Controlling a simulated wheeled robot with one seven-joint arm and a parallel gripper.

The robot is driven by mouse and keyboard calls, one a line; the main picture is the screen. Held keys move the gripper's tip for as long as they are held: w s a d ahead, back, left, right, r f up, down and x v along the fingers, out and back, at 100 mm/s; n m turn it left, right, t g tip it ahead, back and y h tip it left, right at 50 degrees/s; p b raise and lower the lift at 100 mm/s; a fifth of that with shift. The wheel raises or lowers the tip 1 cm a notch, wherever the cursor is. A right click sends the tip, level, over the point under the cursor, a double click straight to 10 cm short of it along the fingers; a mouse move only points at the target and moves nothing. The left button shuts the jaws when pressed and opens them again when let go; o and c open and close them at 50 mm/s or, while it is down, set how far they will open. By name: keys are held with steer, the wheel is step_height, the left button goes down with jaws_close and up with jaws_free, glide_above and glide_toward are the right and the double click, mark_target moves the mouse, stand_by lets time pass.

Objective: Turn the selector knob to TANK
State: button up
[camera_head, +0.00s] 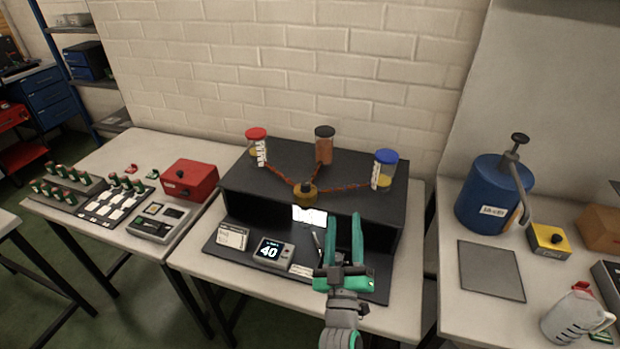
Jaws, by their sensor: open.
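My gripper (343,226) is in front of the black stand at the centre, with its two green fingers apart and nothing seen between them. A yellow box (541,247) with a dark knob (559,239) on top sits on the right table, well to the right of my gripper. A round brass-coloured piece (305,196) with a small dark top sits on the black stand, up and left of my gripper. Orange-brown lines run from it to three jars. I cannot read TANK anywhere, and cannot tell for sure which knob is the selector.
The black stand (245,184) carries jars with red (257,133), dark (324,131) and blue (386,156) lids. A display reading 40 (269,250) is left of my gripper. A blue cylinder (488,195) with a lever, a grey plate (491,271) and a pitcher (573,317) stand at right.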

steer(key=w+a+r+m+h, duration=0.1)
steer(key=w+r+m+h, duration=0.25)
steer(key=w, duration=0.25)
steer(key=m+g+h, duration=0.1)
steer(key=m+g, duration=0.5)
glide_toward(307, 182)
steer(key=shift+w+d+f, duration=0.15)
steer(key=shift+w+f, duration=0.1)
steer(key=shift+w, duration=0.35)
steer(key=shift+w+d+f, duration=0.15)
steer(key=shift+w+f, duration=0.15)
steer(key=shift+w, duration=0.3)
steer(key=shift+r+x, duration=0.15)
steer(key=shift+x, duration=2.5)
steer(key=shift+r+x, duration=0.1)
steer(key=shift+x, duration=2.55)
steer(key=shift+c, duration=0.4)
steer(key=c, duration=1)
